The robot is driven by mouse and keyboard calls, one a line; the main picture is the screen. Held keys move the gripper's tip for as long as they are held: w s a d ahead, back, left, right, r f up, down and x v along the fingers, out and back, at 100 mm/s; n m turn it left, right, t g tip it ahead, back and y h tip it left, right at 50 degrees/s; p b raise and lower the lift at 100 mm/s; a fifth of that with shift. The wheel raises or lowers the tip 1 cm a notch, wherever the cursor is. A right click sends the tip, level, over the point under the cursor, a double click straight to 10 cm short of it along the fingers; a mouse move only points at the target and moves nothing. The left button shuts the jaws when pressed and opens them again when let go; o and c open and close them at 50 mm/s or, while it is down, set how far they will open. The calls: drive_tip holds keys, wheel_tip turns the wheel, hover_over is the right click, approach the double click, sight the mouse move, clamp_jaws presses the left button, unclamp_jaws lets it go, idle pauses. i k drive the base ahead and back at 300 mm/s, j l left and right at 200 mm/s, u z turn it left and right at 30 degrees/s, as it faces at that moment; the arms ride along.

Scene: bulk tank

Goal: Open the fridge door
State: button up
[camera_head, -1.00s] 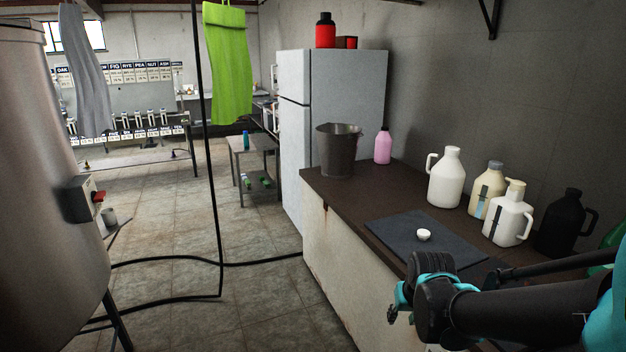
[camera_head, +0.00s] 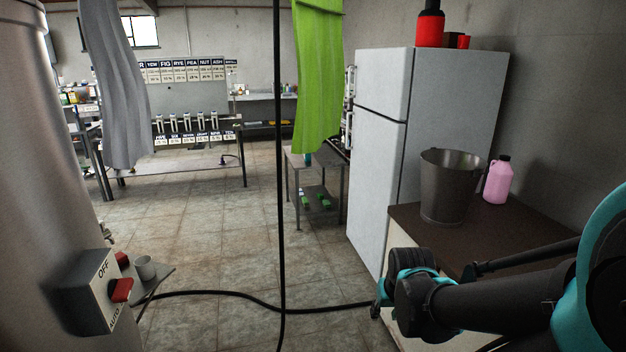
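The fridge (camera_head: 440,105) is a tall pale grey unit against the right wall, beyond the brown counter. Its front (camera_head: 378,180) faces left, with a smaller upper door and a larger lower door, and both look shut. My gripper (camera_head: 380,300) is at the lower right, in front of the counter's near left corner and well short of the fridge. Its fingers are mostly hidden behind my wrist, so I cannot see whether they are open or shut. I see nothing held in it.
The counter (camera_head: 500,235) holds a dark bucket (camera_head: 447,190) and a pink bottle (camera_head: 498,182). A black hose (camera_head: 215,293) crosses the tiled floor and a black cable (camera_head: 279,150) hangs midway. A steel tank (camera_head: 45,150) stands left. Floor between tank and fridge is otherwise clear.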

sight(378, 140)
drive_tip(key=i+j+u, duration=0.1)
drive_tip(key=i+j, duration=0.15)
drive_tip(key=i, duration=0.2)
drive_tip(key=i+j+u, duration=0.1)
drive_tip(key=i, duration=0.35)
drive_tip(key=i+j+u, duration=0.1)
drive_tip(key=i+j, duration=0.15)
drive_tip(key=i, duration=0.25)
drive_tip(key=i+j+u, duration=0.1)
drive_tip(key=i, duration=0.35)
